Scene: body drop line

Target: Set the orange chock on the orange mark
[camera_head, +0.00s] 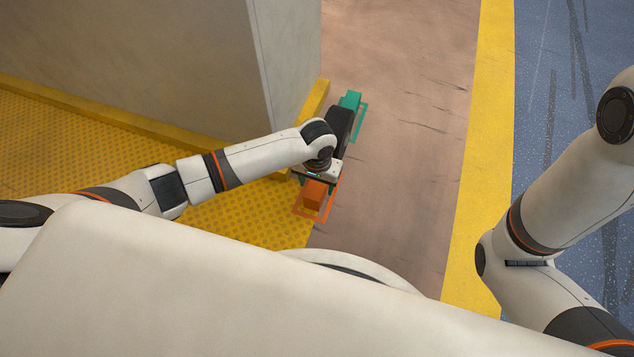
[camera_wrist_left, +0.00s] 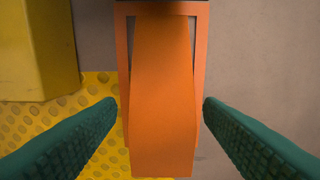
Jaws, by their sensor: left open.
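The orange chock (camera_head: 314,193) stands on the floor at the orange mark (camera_head: 326,210), an outlined rectangle. In the left wrist view the chock (camera_wrist_left: 163,100) fills the middle, and bars of the mark (camera_wrist_left: 122,45) show on both sides of it and at its top. The chock hides the mark's lower part there, so I cannot tell how exactly it is centred. My left gripper (camera_head: 318,180) is over the chock. In the left wrist view its two dark green fingers (camera_wrist_left: 161,105) are apart, one each side of the chock, with visible gaps. My right gripper is out of view.
A black object (camera_head: 341,125) and a green chock (camera_head: 351,100) by a green mark (camera_head: 360,125) lie just beyond. A large grey block (camera_head: 150,60) with a yellow kerb stands at left. Brown floor (camera_head: 400,150) to the right is clear.

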